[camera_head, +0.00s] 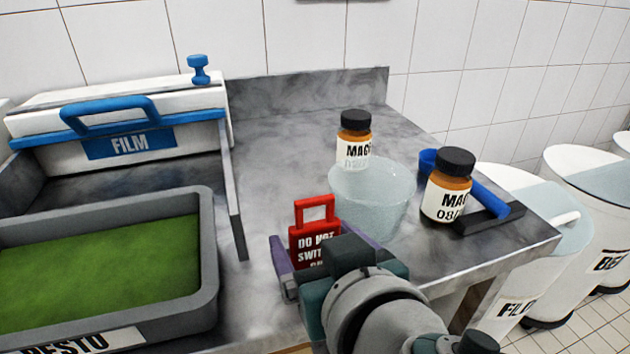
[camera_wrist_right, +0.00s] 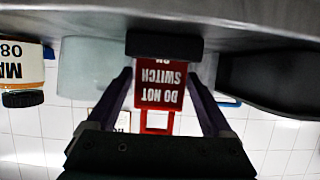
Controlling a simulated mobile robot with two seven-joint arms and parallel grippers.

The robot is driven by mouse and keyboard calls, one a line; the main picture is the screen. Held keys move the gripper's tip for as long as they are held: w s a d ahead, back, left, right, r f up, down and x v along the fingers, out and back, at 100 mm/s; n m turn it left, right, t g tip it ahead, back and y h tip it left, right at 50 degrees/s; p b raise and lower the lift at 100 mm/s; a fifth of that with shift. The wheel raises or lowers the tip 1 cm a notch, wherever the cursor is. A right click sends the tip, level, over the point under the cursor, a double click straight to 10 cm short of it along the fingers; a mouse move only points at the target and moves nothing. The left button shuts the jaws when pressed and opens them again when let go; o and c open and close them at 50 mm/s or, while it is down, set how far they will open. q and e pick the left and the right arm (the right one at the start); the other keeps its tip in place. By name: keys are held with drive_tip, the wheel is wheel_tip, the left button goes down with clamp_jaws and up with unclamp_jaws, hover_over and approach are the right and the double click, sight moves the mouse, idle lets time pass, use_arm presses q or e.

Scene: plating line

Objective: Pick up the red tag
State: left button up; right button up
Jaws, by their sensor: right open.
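The red tag (camera_head: 314,232) reads "DO NOT SWITCH ON" and has a square loop at its top. It stands upright on the grey worktop, left of a clear bowl. In the right wrist view the tag (camera_wrist_right: 160,84) appears upside down, between the two fingers. My right gripper (camera_head: 322,247) is open, with purple fingers on either side of the tag. The wrist view also shows gaps between the fingers (camera_wrist_right: 160,92) and the tag's sides. The tag's lower part is partly hidden by my gripper in the head view. My left gripper is not in view.
A translucent bowl (camera_head: 372,200) stands close right of the tag. A grey tray of green pesto (camera_head: 209,262) and a film dispenser (camera_head: 128,146) are left.

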sight(314, 198)
drive_tip(key=c, duration=1.1)
wheel_tip(314, 198, up, 10)
drive_tip(key=p, duration=0.4)
drive_tip(key=shift+r, duration=0.25)
wheel_tip(314, 198, up, 10)
drive_tip(key=p, duration=0.2)
drive_tip(key=shift+f, duration=0.2)
